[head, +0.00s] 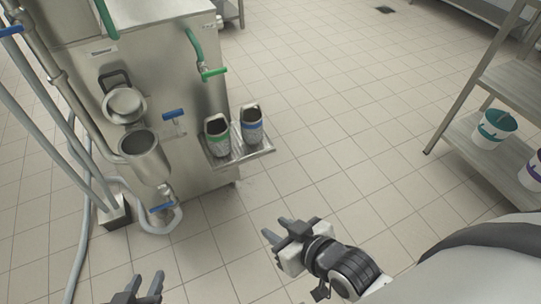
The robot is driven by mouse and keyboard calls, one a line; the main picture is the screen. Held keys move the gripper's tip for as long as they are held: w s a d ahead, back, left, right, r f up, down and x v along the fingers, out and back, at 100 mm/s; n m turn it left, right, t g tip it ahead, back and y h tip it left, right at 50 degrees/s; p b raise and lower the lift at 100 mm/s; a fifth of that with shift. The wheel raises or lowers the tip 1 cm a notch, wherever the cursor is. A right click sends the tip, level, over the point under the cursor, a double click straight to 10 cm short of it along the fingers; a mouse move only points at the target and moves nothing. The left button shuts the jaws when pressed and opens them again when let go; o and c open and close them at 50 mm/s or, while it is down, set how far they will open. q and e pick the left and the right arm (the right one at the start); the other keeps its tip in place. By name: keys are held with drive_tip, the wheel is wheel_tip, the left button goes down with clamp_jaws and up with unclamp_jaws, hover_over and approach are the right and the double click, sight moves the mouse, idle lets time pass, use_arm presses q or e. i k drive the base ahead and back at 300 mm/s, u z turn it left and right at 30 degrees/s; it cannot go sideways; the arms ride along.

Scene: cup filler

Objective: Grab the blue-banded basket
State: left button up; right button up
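The blue-banded basket (252,131) stands on the right part of a small metal shelf (262,152) on the side of the machine. A similar basket with a green band (217,141) stands close to its left. My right gripper (277,229) is empty, fingers apart, in front of and below the shelf in the picture, clear of both baskets. My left gripper (150,285) shows only in part at the bottom edge. Its two fingers are apart with nothing between them.
The steel machine (185,90) has green and blue handles and a round steel hopper (145,155) at its front. Grey hoses (84,240) run down its left side. A rack (515,90) with banded buckets (494,128) stands at right. The tiled floor between is clear.

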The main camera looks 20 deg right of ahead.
sight(251, 118)
drive_tip(key=z, duration=0.75)
drive_tip(key=i, duration=1.35)
drive_tip(key=z, duration=0.95)
drive_tip(key=k, duration=0.85)
drive_tip(key=u, duration=0.95)
drive_tip(key=k, duration=0.25)
drive_tip(key=u, duration=0.2)
